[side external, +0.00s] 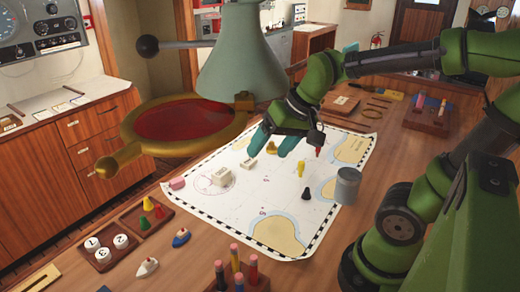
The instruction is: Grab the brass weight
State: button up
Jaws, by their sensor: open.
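A small brass-coloured piece, seemingly the brass weight (271,148), sits on the chart (225,213) in the middle of the table. My gripper (276,143) is over the chart with its teal fingers apart, one to each side of this piece in the picture. I cannot tell from this one view whether the fingers are around it or above or in front of it. No contact is visible.
On the chart stand pale blocks (222,177), a yellow piece (301,169), a dark pawn (306,193) and a grey tin (348,185). A large lamp-like fixture (180,120) blocks the upper left. Trays with pegs and discs (100,262) lie front left.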

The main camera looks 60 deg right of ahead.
jog(key=w+d+f+m+g+h, duration=0.1)
jog(key=w+d+f+m+g, duration=0.15)
jog(key=w+d, duration=0.7)
jog(key=m+g+h, duration=0.2)
jog(key=m+h, duration=0.1)
jog(key=m, duration=0.2)
send_near(272, 142)
jog(key=shift+h, duration=0.3)
jog(key=x, duration=0.7)
jog(key=a+x, duration=0.1)
jog(key=x, duration=0.2)
jog(key=shift+d+f, duration=0.1)
jog(key=shift+f, duration=0.2)
jog(key=shift+r, duration=0.1)
jog(key=c, duration=1.3)
